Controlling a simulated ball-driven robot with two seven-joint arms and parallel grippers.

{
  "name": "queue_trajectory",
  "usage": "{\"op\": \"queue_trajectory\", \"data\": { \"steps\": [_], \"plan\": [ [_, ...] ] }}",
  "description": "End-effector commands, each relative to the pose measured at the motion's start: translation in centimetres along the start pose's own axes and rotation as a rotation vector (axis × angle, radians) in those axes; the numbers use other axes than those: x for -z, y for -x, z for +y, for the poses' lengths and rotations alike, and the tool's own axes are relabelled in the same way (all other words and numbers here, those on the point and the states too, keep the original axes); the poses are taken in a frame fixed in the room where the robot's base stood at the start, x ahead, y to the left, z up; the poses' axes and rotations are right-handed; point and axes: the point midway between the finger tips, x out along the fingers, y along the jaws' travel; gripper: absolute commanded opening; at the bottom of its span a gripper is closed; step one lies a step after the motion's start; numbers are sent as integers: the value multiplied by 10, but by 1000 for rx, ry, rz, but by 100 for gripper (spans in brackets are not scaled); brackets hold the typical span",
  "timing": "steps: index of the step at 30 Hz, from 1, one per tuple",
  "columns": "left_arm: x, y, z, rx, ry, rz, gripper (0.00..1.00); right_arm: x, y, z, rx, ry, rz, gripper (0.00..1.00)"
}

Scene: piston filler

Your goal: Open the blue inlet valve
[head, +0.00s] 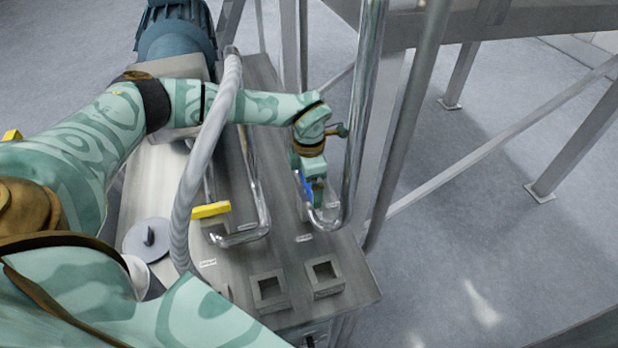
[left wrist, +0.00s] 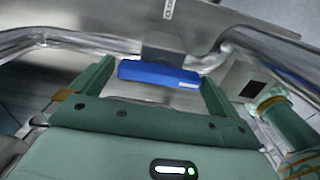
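The blue inlet valve handle (head: 305,186) is on the pipework near the right edge of the steel machine top, partly hidden by my left gripper. My left gripper (head: 314,190) points down over it. In the left wrist view the blue handle (left wrist: 158,75) lies crosswise between the two green fingers (left wrist: 157,72), in front of a grey valve body (left wrist: 168,50).
A yellow handle (head: 211,210) sits left of the blue one. Two square sockets (head: 270,290) stand at the machine's front. Frame legs (head: 405,130) stand to the right.

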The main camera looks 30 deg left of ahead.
Motion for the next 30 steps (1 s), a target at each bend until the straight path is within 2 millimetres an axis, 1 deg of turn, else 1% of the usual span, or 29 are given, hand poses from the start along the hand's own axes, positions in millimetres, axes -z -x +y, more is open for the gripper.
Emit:
{"op": "queue_trajectory", "data": {
  "steps": [4,7,11,15,18,21,25,30],
  "plan": [
    [0,7,0,1,1,0,100,0,-1,0,0,0,0,36],
    [0,23,0,-1,1,-1,100,-1,-4,0,0,0,0,36],
    [0,56,1,-3,0,-3,100,-1,-8,-1,0,0,-1,36],
    [-1,95,1,-3,0,-3,100,-2,-14,-1,1,0,-1,36],
    [-1,120,1,-3,0,-3,100,-2,-16,-1,1,0,-1,36],
    [-1,140,1,-3,-1,-3,100,-2,-18,-1,1,0,-1,36],
    [0,156,0,-1,0,-1,100,-3,-19,-1,1,0,-1,36],
    [0,163,0,0,-1,0,100,-2,-20,-2,1,0,-1,36]
  ]
}}
